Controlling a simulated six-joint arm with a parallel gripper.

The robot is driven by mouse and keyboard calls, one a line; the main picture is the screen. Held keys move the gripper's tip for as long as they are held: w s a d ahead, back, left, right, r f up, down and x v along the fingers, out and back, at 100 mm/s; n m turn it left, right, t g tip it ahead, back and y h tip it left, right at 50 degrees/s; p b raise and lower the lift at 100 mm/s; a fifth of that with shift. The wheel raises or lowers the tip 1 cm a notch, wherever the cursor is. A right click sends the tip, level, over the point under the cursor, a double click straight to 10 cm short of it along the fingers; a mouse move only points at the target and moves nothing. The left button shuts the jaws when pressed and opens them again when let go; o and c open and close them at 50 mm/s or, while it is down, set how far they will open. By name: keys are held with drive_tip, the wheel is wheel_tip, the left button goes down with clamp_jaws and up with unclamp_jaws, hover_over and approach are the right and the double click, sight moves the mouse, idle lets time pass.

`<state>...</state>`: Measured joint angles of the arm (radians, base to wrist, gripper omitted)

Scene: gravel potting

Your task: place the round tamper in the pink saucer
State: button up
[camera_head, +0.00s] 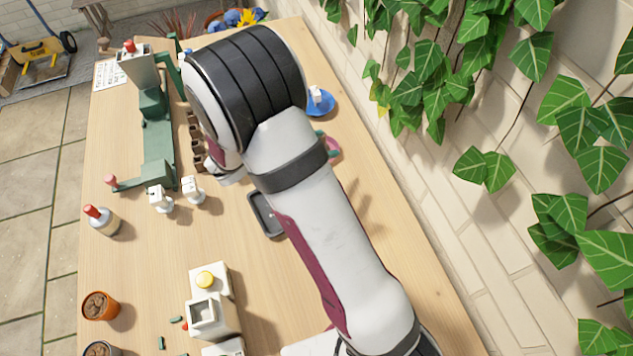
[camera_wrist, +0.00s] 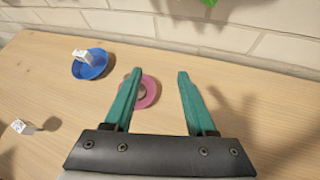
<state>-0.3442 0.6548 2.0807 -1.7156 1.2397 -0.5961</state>
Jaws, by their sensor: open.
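The pink saucer (camera_wrist: 152,94) lies on the table in the wrist view, partly hidden behind my left finger. In the head view its edge (camera_head: 334,149) shows beside my arm. A small round brownish-grey thing (camera_wrist: 141,89) shows inside the saucer, beside the left finger. It may be the round tamper, but the finger covers part of it, so I cannot tell surely. My gripper (camera_wrist: 158,73) is open, its two green fingers wide apart with nothing held between them. The left finger overlaps the saucer in the picture; the right finger is over bare wood.
A blue saucer (camera_wrist: 97,70) holding a white block-like piece (camera_wrist: 83,57) is left of the pink one. Another white piece (camera_wrist: 20,127) is nearer. A dark tray (camera_head: 262,214), green press (camera_head: 156,130) and white pieces (camera_head: 159,199) stand on the table. The wall borders the far side.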

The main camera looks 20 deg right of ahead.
drive_tip(key=s+d+r+m+g+y, duration=0.1)
drive_tip(key=s+r+m+g+y, duration=0.2)
drive_tip(key=s+m, duration=0.35)
drive_tip(key=s+d+r+m+g, duration=0.2)
drive_tip(key=s+r+m, duration=0.2)
drive_tip(key=s+m, duration=0.3)
drive_tip(key=s+a+r+m+y, duration=0.3)
drive_tip(key=s+a+m+y, duration=0.6)
drive_tip(key=s+a+m, duration=0.3)
drive_tip(key=shift+s+a+y, duration=0.3)
drive_tip(key=shift+s+y, duration=0.1)
drive_tip(key=shift+s, duration=0.3)
